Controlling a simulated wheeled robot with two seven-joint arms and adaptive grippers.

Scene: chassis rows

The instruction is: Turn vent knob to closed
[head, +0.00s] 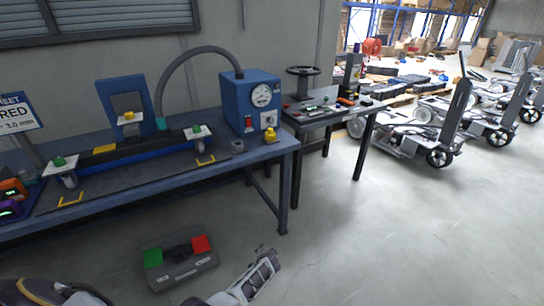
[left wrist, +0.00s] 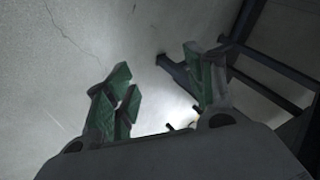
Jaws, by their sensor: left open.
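A blue box (head: 250,100) with a round white gauge (head: 262,95) stands at the right end of the blue workbench. On its front are a red part (head: 248,122) and a small pale plate (head: 268,120). A small yellow knob-like part (head: 270,135) is just below that plate. I cannot tell which of these is the vent knob. My left gripper (head: 266,256) is low over the floor, in front of the bench and well apart from the box. In the left wrist view its green-padded fingers (left wrist: 160,88) are spread with nothing between them. My right gripper is not in view.
The workbench (head: 240,160) carries a fixture with green knobs and a grey hose (head: 190,55) running to the box. A black table with a handwheel (head: 303,72) stands to the right. A red-green pedal box (head: 180,262) is on the floor. Floor at right front is clear.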

